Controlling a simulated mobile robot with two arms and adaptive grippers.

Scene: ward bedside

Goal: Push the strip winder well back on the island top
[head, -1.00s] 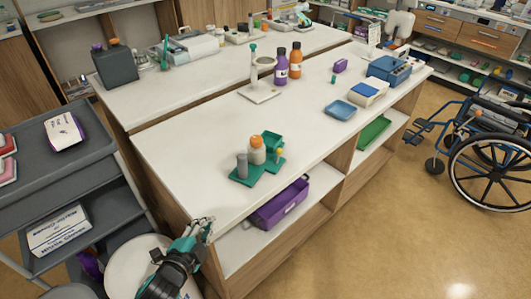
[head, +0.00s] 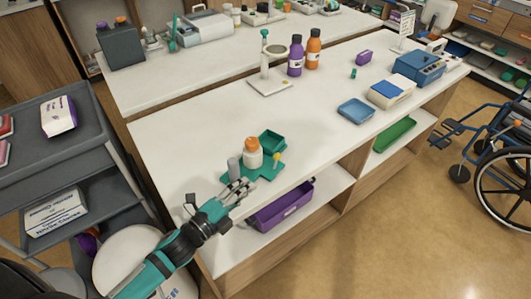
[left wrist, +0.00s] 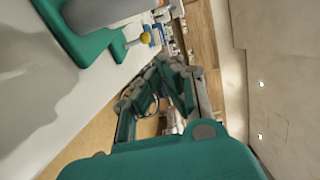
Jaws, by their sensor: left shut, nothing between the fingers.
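The strip winder appears to be the teal fixture (head: 264,174) near the front left edge of the island top (head: 330,145). It carries a grey cylinder, a white bottle with an orange cap (head: 253,153), a square teal tray and a yellow knob. My left gripper (head: 243,188) is shut and empty at its front side, over the front edge of the top; I cannot tell if they touch. In the left wrist view the gripper (left wrist: 172,72) shows beside the fixture's teal base (left wrist: 85,45) and yellow knob. My right gripper is not in view.
Behind the fixture stands a white ring stand (head: 265,65), with purple (head: 296,57) and orange (head: 313,48) bottles. A blue tray (head: 356,111) lies to the right. A purple bin (head: 282,208) sits on the shelf below.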

